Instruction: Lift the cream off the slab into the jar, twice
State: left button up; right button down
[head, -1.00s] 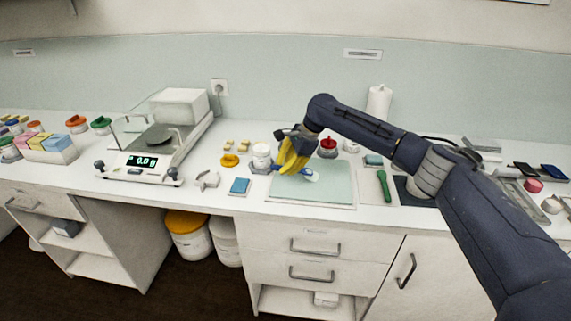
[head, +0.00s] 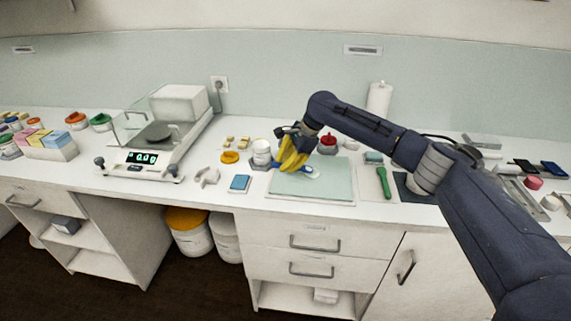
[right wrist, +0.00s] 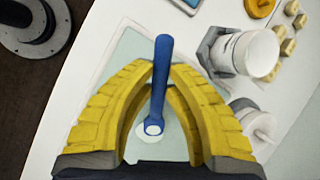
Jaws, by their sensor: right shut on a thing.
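My right gripper (head: 293,158), with yellow fingers, is shut on a blue spatula-like tool (right wrist: 162,70), which runs between the fingertips in the right wrist view. A white patch, perhaps cream, shows at its lower end over the pale green glass slab (head: 335,188). I cannot tell whether that end touches the slab. A white jar (head: 261,152) stands just left of the gripper. In the right wrist view, the jar (right wrist: 252,52) sits beside a grey bracket, to the right of the fingers. My left gripper is out of view.
An orange lid (head: 229,157), a blue block (head: 240,184) and a white star-shaped piece (head: 207,177) lie left of the slab. A balance (head: 150,160) stands further left. A red-topped jar (head: 327,143) is behind the slab, and a green-handled tool (head: 383,183) lies right of it.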

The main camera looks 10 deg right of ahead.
jog(key=shift+f, duration=0.6)
dwell(1.4)
jog(key=shift+r, duration=0.1)
jog(key=shift+r, duration=2.95)
